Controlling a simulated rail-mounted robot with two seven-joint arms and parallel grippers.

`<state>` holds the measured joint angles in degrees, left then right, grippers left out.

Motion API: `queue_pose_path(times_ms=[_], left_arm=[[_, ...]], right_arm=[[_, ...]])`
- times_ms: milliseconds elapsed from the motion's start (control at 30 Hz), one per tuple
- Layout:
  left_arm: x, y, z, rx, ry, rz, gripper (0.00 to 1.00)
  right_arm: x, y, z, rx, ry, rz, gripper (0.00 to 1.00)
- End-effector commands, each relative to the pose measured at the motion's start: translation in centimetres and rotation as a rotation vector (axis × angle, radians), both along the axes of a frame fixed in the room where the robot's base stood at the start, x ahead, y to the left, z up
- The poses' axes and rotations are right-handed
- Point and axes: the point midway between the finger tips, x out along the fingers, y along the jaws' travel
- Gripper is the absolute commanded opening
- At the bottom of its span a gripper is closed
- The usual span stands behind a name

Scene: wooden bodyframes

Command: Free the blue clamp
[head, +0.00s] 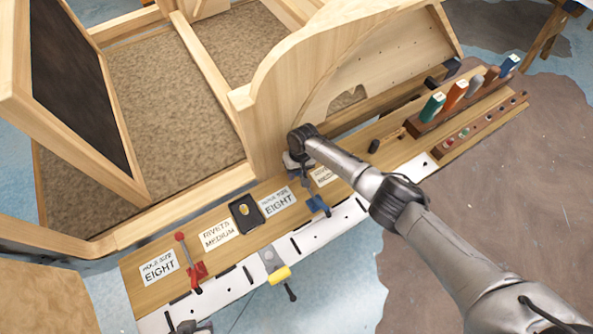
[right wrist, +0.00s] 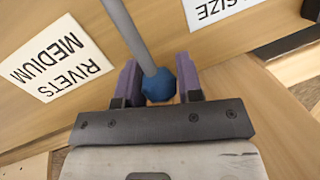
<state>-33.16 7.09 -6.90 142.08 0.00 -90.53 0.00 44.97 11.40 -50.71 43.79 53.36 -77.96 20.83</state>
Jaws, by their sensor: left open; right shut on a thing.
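The blue clamp (head: 317,204) sits on the front edge of the wooden workbench strip, over the white rail. Its grey lever (right wrist: 126,30) ends in a blue ball knob (right wrist: 158,86), seen in the right wrist view. My right gripper (right wrist: 160,84) has its purple fingers on either side of the knob and is shut on it. In the head view my right gripper (head: 303,178) is just behind the clamp, partly hidden by my arm. My left gripper (head: 192,327) shows only in part at the bottom edge, open and away from the blue clamp.
A red clamp (head: 196,274) and a yellow clamp (head: 279,274) are along the same white rail (head: 350,212). A black tray (head: 245,212) lies among label cards. Coloured-handled tools (head: 432,107) stand in a rack at right. The tall wooden frame (head: 270,105) rises close behind my right gripper.

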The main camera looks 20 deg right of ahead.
Motion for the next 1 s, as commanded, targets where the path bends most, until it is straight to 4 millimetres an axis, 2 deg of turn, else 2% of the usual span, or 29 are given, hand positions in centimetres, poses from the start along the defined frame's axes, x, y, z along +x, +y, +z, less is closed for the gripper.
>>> queue_pose_path(times_ms=[200,233,467,767,1000], left_arm=[[0.0,0.1,0.0,0.004,0.000,-0.002,0.43],[0.0,0.1,0.0,0.004,0.000,-0.002,0.43],[-0.1,0.0,-0.1,0.002,0.002,-0.001,0.43],[-0.1,-0.2,0.2,-0.009,0.001,0.006,0.43],[-0.1,-0.3,1.3,-0.010,0.001,0.007,0.43]], right_arm=[[-0.2,-0.2,-0.3,-0.005,0.003,-0.001,0.00],[-0.2,-0.2,-0.3,-0.005,0.003,-0.001,0.36],[-0.1,-0.1,-0.1,-0.003,0.002,0.000,0.58],[0.0,-0.1,0.4,-0.001,0.000,0.000,0.58],[0.5,-0.7,3.7,-0.001,-0.002,-0.001,0.58]])
